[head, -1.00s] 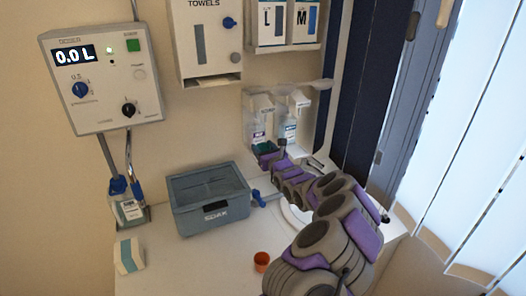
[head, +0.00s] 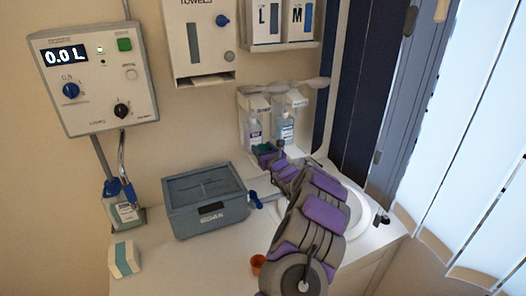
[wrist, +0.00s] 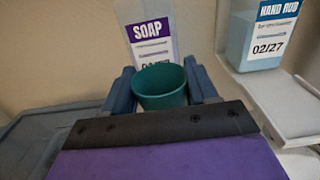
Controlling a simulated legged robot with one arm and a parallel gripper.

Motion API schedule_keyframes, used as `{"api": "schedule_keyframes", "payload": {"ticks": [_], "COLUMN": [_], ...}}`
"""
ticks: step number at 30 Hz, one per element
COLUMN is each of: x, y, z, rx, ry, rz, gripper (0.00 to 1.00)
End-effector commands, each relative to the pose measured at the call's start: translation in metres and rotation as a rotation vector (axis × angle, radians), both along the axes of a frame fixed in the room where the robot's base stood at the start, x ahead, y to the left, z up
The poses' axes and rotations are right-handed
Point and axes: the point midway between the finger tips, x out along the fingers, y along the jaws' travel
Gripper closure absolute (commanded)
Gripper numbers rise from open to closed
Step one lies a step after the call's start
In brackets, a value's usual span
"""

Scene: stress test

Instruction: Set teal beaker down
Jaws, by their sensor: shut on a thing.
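The teal beaker (wrist: 160,90) is upright between the two blue fingers of my gripper (wrist: 162,86) in the wrist view, with its open rim showing. My gripper is shut on it. In the head view the beaker (head: 263,148) is a small dark teal patch at my gripper (head: 268,152), at the far end of my arm. It is in front of the soap dispenser (head: 254,130) on the back wall. The beaker's base is hidden, so I cannot tell whether it touches anything below.
A grey SOAK box (head: 205,215) stands on the white counter (head: 190,262), left of my arm. A round white sink (head: 368,212) is to the right, partly behind my arm. An orange cup (head: 258,262) is close to my arm. A hand-rub bottle (wrist: 262,42) is beside the soap.

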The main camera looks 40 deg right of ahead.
Motion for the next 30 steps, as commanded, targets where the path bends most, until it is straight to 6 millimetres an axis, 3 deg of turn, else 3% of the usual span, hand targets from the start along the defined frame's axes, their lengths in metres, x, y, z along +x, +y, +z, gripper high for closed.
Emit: {"api": "schedule_keyframes", "payload": {"ticks": [2, 3, 11, 20, 30], "x": [0.000, 0.000, 0.000, -0.003, -0.042], "y": [0.001, 0.002, 0.003, -0.001, 0.011], "z": [-0.002, -0.002, -0.001, -0.001, 0.002], "rx": [0.002, 0.000, -0.001, 0.003, 0.004], "ry": [0.006, 0.006, 0.005, 0.003, 0.001], "rz": [-0.002, -0.002, -0.001, -0.003, -0.005], "gripper": [0.72, 0.41, 0.17, 0.17, 0.17]}}
